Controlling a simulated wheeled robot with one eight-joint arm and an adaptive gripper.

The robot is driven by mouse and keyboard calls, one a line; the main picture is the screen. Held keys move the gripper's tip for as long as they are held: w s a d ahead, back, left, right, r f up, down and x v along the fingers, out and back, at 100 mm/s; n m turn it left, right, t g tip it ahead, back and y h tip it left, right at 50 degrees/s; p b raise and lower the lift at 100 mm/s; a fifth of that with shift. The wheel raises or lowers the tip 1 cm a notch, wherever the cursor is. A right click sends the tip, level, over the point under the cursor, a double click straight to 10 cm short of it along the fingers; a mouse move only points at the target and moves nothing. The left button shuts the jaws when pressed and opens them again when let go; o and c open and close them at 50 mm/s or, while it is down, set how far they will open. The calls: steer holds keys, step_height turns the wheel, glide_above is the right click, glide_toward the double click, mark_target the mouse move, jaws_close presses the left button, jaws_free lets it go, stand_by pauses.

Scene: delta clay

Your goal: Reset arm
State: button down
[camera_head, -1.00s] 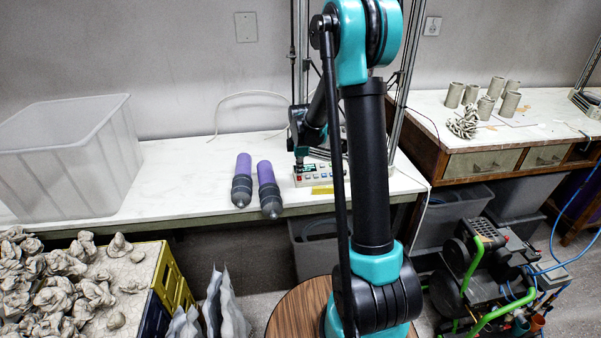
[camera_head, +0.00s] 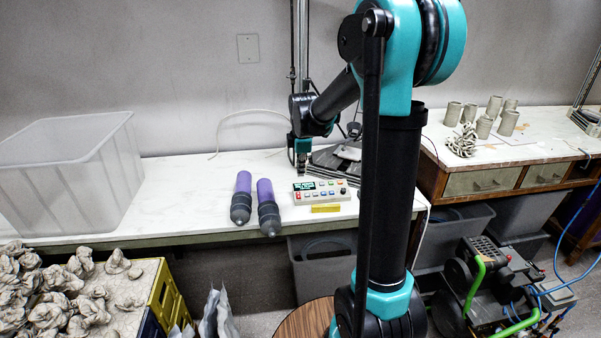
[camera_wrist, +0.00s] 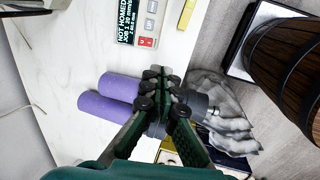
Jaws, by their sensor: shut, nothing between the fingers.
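My gripper (camera_head: 302,168) hangs pointing down over the white table, just behind the control box, in the head view. In the wrist view my gripper (camera_wrist: 161,76) has its fingertips together with nothing between them. The control box (camera_head: 321,191) has a small lit screen and several coloured buttons. It also shows at the top of the wrist view (camera_wrist: 146,22), where its screen reads "NOT HOMED". My teal and black arm rises in front of the head view and hides part of the table.
Two purple and grey cylinders (camera_head: 242,197) (camera_head: 267,206) lie left of the control box. A clear bin (camera_head: 70,175) stands at the table's left. A yellow crate (camera_head: 168,295) with clay pieces is at lower left. A wooden barrel (camera_wrist: 287,65) shows in the wrist view.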

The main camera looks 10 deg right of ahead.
steer(key=s+d+f+m, duration=0.2)
steer(key=s+m, duration=0.4)
steer(key=s, duration=0.3)
steer(key=s+d+f+m+t, duration=0.1)
steer(key=s+f+m, duration=0.2)
steer(key=s+m, duration=0.3)
steer(key=s+d+f+m+t, duration=0.1)
steer(key=s+m, duration=0.5)
steer(key=s, duration=0.6)
step_height(320, 180, down, 3)
steer(key=shift+d+r, duration=0.15)
steer(key=shift+d, duration=0.7)
